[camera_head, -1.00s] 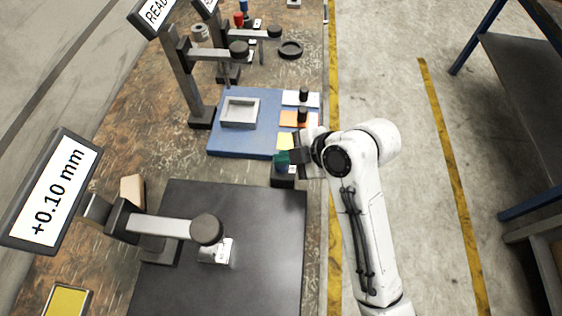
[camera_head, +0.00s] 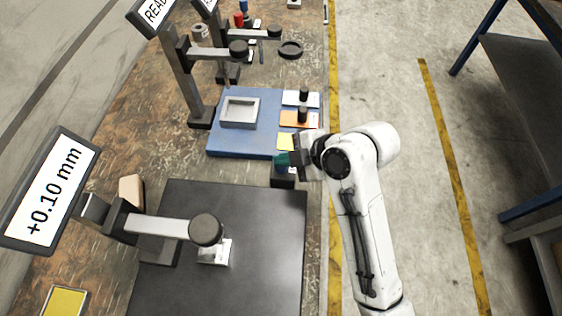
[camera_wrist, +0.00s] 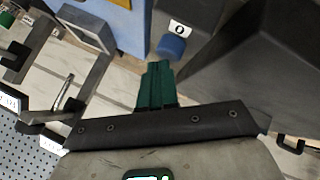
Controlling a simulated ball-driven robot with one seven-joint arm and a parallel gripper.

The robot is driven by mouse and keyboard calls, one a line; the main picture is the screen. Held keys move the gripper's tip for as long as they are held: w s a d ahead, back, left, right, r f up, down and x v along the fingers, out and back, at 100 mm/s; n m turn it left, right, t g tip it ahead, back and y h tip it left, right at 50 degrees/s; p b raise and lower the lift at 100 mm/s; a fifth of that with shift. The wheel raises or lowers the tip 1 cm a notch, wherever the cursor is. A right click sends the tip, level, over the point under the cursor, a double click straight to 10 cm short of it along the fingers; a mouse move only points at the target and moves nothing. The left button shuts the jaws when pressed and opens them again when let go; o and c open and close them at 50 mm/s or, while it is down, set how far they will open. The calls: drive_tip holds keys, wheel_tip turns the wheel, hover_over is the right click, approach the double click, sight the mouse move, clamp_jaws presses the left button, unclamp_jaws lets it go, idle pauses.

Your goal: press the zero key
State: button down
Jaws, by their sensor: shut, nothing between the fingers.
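The zero key is a round blue button (camera_wrist: 172,46) on a dark box, beside a white label marked 0 (camera_wrist: 180,27), in the wrist view. The dark box (camera_head: 283,183) stands between the blue plate and the black plate in the head view, where the fingers hide its top. My gripper (camera_head: 281,159) has green fingers, shut and empty, over the box. In the wrist view its fingertips (camera_wrist: 159,66) are right by the near edge of the blue key; whether they touch it I cannot tell. A display (camera_head: 52,190) reads +0.10 mm.
A stand's arm (camera_head: 160,227) reaches over the black plate (camera_head: 270,250) to a small metal block. The blue plate (camera_head: 225,148) carries a grey tray and coloured cards with black knobs. Taller stands are behind. Open floor lies right of the bench.

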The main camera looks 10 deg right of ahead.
drive_tip(key=shift+f, duration=0.3)
drive_tip(key=shift+r, duration=0.1)
idle(0.3)
drive_tip(key=shift+r+p, duration=0.75)
drive_tip(key=shift+r, duration=0.15)
wheel_tip(320, 180, up, 5)
drive_tip(key=p, duration=0.4)
idle(0.6)
drive_tip(key=s+d+f+m+g+h, duration=0.1)
drive_tip(key=s+d+f+m+h, duration=0.3)
drive_tip(key=s+d+m, duration=0.7)
drive_tip(key=s+d+f+m+g+h, duration=0.2)
drive_tip(key=s+d+f+m+h, duration=0.2)
drive_tip(key=s+d+f+m, duration=0.4)
drive_tip(key=s+d+m, duration=0.3)
drive_tip(key=s+d, duration=0.1)
drive_tip(key=s, duration=0.2)
drive_tip(key=shift+s+f, duration=0.2)
drive_tip(key=shift+s, duration=0.2)
